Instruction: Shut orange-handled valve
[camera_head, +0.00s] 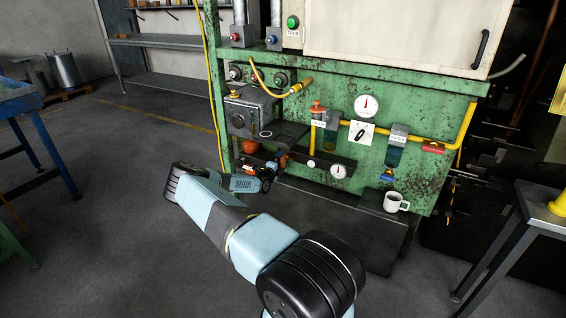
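A valve with an orange handle (318,107) sits on top of the left end of the yellow pipe, on the front of the green machine. A red-orange lever (433,148) is on the same pipe further right; I cannot tell for sure which of the two the task names. My gripper (272,177) is low in front of the machine, left of and below both handles and apart from them. It is small and dark here, beside orange parts (283,160), so whether its fingers are open or shut does not show.
The green machine (420,190) carries a gauge (367,105), a blue-handled fitting (387,177) and a dark ledge with a white mug (395,202). A grey vise-like block (250,112) juts out at left. A table (545,215) stands right.

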